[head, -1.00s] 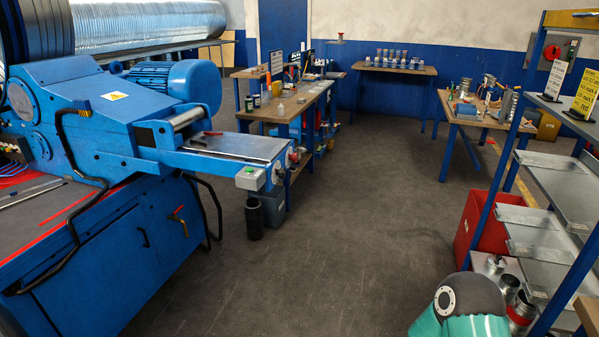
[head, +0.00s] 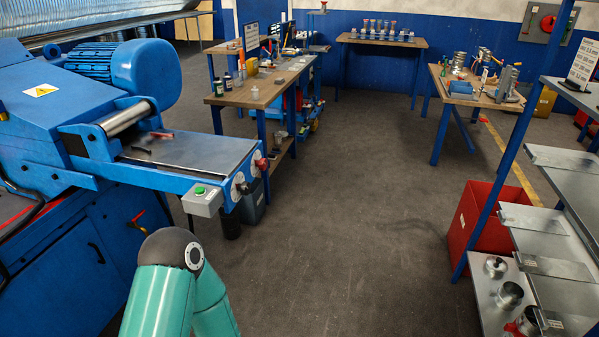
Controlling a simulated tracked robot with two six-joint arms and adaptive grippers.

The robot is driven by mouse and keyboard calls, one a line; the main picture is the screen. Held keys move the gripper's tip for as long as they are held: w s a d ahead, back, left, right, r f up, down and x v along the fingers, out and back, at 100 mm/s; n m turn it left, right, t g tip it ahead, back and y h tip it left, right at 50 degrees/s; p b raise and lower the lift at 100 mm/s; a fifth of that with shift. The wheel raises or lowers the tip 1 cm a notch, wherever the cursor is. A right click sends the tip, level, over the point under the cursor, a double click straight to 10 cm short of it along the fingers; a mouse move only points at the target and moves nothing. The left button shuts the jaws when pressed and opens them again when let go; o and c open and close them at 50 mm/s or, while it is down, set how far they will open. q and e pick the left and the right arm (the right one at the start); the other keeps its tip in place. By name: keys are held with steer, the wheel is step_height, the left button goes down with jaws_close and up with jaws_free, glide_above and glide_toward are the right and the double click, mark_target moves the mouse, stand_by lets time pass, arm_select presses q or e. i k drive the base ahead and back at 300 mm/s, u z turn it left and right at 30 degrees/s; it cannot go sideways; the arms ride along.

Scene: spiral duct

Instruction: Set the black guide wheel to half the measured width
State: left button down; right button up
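The blue machine (head: 60,115) stands at the left with a flat metal bed (head: 185,150) reaching out to the right. On the bed's end face are two pale round dials, each with a small knob at its centre. The nearer knob (head: 243,188) looks dark and may be the black guide wheel; the farther knob (head: 262,164) is red. The dial markings are too small to read. A red-handled tool (head: 160,134) lies on the bed. Neither gripper is in view; only a teal arm link of mine shows at the lower left.
A grey box with a green button (head: 203,200) hangs at the bed's near corner. A workbench (head: 262,92) stands behind the bed. At the right are a shelf rack (head: 560,225) with metal parts and a red bin (head: 482,220). The floor (head: 350,220) between is clear.

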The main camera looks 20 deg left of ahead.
mark_target(245, 188)
steer(key=u, duration=0.1)
steer(key=i, duration=0.95)
steer(key=u, duration=0.75)
steer(key=i, duration=0.3)
steer(key=u, duration=0.35)
steer(key=k, duration=0.85)
steer(key=u, duration=0.2)
steer(key=i, duration=0.85)
steer(key=z, duration=0.1)
